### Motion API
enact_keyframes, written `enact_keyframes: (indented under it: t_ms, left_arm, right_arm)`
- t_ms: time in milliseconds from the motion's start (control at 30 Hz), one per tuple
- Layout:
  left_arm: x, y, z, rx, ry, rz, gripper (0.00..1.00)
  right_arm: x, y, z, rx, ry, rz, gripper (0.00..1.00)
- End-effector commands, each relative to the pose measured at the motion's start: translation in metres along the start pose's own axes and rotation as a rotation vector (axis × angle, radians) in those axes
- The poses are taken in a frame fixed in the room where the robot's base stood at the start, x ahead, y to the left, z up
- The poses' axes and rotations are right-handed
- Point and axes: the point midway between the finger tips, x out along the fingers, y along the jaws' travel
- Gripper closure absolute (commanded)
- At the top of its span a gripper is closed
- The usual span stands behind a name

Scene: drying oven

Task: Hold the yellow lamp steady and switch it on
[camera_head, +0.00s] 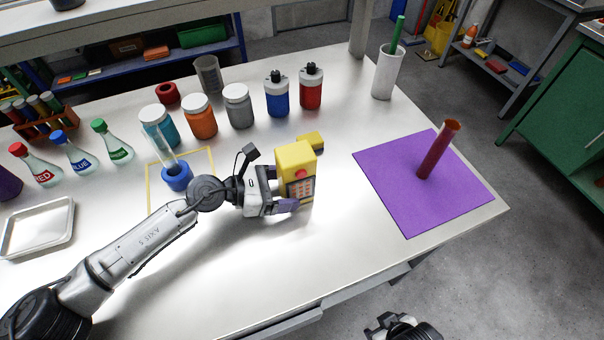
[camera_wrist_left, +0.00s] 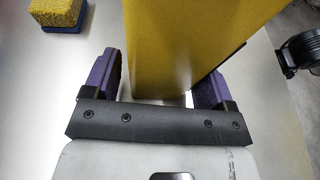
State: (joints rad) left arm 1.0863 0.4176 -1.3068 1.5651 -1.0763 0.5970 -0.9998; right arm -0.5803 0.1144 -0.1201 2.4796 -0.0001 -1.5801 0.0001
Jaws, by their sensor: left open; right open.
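The yellow lamp (camera_head: 294,158) is an upright yellow box on the table with a red button and a panel of small orange-red squares on its front. My left gripper (camera_head: 285,192) is at its lower left side. In the left wrist view the yellow body (camera_wrist_left: 185,45) stands between the two open purple fingers (camera_wrist_left: 165,85), with a visible gap at the left finger. I cannot tell whether the right finger touches it. My right gripper (camera_head: 385,324) shows partly at the bottom edge in the head view, away from the lamp and open.
A yellow sponge (camera_head: 311,140) lies just behind the lamp. Several jars and bottles stand behind my left arm, including an orange jar (camera_head: 201,121). A purple mat (camera_head: 385,170) with a dark red tube (camera_head: 438,150) is at right. The table front of the lamp is clear.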

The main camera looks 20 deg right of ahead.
Motion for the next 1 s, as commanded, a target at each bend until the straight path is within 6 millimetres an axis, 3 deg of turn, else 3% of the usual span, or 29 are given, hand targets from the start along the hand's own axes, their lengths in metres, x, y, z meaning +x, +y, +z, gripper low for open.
enact_keyframes:
  t_ms: [233,633,1000]
  left_arm:
    - [0.014,0.0,-0.001,0.0,0.001,0.001,0.22]
    - [0.017,0.0,0.0,0.0,0.001,0.001,0.22]
    - [0.017,0.0,0.0,0.0,0.0,0.0,0.54]
  right_arm:
    - [0.002,0.0,0.001,-0.001,0.0,0.001,0.38]
    - [0.002,0.003,0.001,-0.009,-0.001,0.008,0.38]
    - [0.002,0.002,0.001,-0.007,-0.001,0.006,0.38]
